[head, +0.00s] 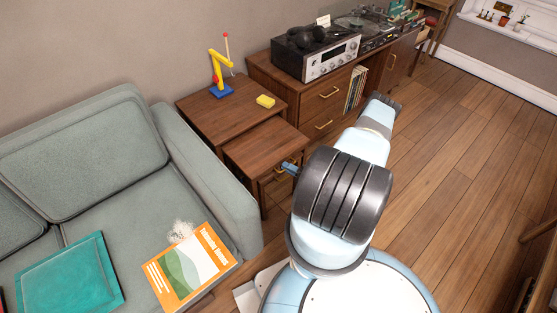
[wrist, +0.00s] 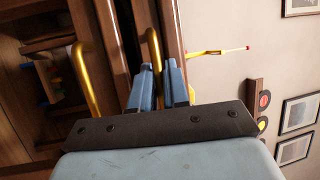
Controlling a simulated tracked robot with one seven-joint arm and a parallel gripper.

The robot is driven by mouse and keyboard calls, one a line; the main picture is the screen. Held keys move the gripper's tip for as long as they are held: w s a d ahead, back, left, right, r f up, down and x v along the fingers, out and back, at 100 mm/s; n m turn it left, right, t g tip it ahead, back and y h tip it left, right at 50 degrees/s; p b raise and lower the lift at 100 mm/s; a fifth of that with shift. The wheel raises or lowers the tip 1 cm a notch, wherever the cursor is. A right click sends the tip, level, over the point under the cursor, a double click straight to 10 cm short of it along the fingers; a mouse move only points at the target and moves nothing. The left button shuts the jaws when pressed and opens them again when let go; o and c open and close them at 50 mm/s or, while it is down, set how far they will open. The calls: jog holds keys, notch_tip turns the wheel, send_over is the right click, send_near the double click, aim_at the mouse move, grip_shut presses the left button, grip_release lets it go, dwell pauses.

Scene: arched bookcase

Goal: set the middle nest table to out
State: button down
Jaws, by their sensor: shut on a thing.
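The wooden nest tables stand beside the sofa. The middle nest table (head: 262,147) sticks partly out from under the largest table (head: 217,118), towards my arm. My gripper (head: 289,168) is at the front of the middle table, mostly hidden by my arm in the head view. In the wrist view my gripper (wrist: 160,87) has its two blue fingers on either side of a brass handle (wrist: 153,45), shut on it. A second brass handle (wrist: 85,82) is to the left in the wrist view, on a lower front. The smallest table is largely hidden in the head view.
A yellow-and-blue lamp-like object (head: 221,78) and a yellow block (head: 265,101) sit on the largest table. The grey-green sofa (head: 200,150) is close on the left. A wooden cabinet (head: 318,105) stands behind on the right. The wood floor (head: 450,170) at right is clear.

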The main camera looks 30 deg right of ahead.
jog(key=s+d, duration=0.1)
jog(key=s, duration=0.5)
jog(key=shift+s+d+f, duration=0.2)
jog(key=shift+s+d, duration=0.05)
jog(key=shift+d, duration=0.1)
jog(key=c, duration=1.2)
grip_release()
jog(key=shift+r, duration=0.1)
jog(key=v, duration=1.3)
jog(key=shift+s+d, duration=0.25)
